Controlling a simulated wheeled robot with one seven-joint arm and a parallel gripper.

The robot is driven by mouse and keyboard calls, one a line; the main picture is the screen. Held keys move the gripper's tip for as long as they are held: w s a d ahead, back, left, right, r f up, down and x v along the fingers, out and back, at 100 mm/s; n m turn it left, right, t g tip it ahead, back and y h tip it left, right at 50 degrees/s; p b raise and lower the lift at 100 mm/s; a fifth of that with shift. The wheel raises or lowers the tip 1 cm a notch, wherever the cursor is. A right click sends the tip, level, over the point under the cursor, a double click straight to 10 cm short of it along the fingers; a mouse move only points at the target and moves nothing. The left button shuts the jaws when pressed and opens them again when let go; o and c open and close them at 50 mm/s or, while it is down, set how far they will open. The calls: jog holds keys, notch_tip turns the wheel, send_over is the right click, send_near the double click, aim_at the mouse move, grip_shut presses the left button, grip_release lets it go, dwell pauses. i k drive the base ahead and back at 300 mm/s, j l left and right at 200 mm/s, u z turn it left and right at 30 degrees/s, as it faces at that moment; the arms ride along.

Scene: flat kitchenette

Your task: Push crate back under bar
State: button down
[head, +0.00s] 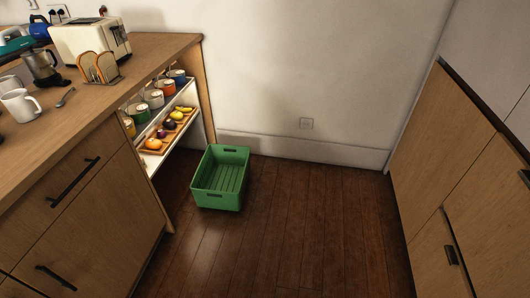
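A green crate (217,199) stands upright on the dark wood floor in the head view, left of the middle. It looks empty, with a slatted bottom and hand slots in its end walls. It sits in front of the open right end of the wooden bar (150,50), just right of the bar's shelves. Its far end is close to the back wall. My gripper is not in view.
The bar's open shelves (152,160) hold several pots and a tray of fruit. On its top are a toaster (90,40), bread slices, a glass pot and mugs. Wooden cabinets (450,160) stand at the right. The floor (300,220) between is clear.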

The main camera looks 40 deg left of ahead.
aim_at(220, 181)
jog(key=u, duration=1.9)
jog(key=i+l+u, duration=0.2)
jog(key=i, duration=0.35)
jog(key=i+u, duration=0.25)
jog(key=i, duration=0.35)
jog(key=i+l+u, duration=0.2)
jog(key=i+l, duration=0.15)
jog(key=i, duration=0.15)
jog(key=i+l+u, duration=0.2)
jog(key=i+l, duration=0.15)
jog(key=i, duration=0.15)
